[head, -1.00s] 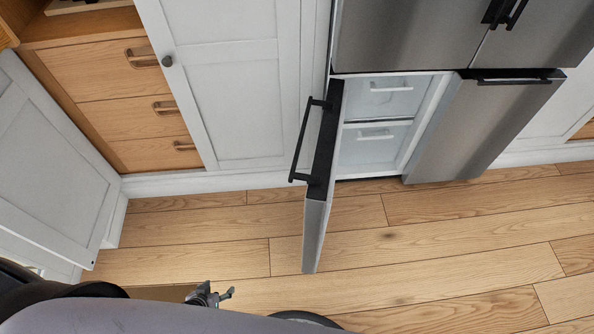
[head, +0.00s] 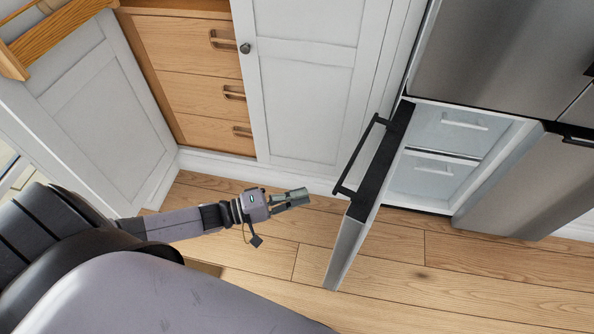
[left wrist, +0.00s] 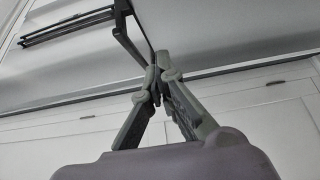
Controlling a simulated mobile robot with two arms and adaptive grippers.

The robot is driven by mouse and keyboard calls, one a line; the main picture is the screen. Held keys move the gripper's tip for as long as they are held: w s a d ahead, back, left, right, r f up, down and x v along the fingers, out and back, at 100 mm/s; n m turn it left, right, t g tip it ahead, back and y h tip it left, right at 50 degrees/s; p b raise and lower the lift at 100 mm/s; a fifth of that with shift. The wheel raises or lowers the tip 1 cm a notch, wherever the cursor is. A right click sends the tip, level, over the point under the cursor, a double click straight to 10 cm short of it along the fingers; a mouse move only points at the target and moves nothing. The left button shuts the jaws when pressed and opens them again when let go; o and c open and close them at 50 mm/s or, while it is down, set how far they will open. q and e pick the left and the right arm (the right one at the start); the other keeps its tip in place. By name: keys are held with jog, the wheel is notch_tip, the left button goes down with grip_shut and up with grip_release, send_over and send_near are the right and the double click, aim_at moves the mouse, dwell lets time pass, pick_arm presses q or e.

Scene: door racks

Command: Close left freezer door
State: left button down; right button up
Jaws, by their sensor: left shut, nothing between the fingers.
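The left freezer door (head: 355,232) stands swung out from the fridge, with its black bar handle (head: 358,158) on the side facing left. Behind it the freezer compartment (head: 437,150) shows two white drawers. My left gripper (head: 303,197) is left of the door, apart from it in the head view, with its fingers pointing right toward the handle side. In the left wrist view the fingertips (left wrist: 158,82) are together with nothing between them. A dark bar handle and grey panel also show beyond them in that view. My right gripper is not in view.
The right freezer door (head: 510,190) is shut. White cabinet doors (head: 312,75) and wooden drawers (head: 190,75) line the wall left of the fridge. A white panel (head: 95,110) stands at the left. The wooden floor (head: 450,265) in front is clear.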

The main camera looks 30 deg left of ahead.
aim_at(334, 195)
pick_arm(q)
jog(key=x, duration=0.3)
jog(key=s+d+b+x, duration=0.1)
jog(key=x, duration=0.4)
jog(key=shift+d+f, duration=0.1)
jog(key=shift+d, duration=0.4)
jog(key=shift+s+d+b, duration=0.1)
jog(key=shift+d+b, duration=0.2)
jog(key=shift+d, duration=0.1)
jog(key=shift+d, duration=0.1)
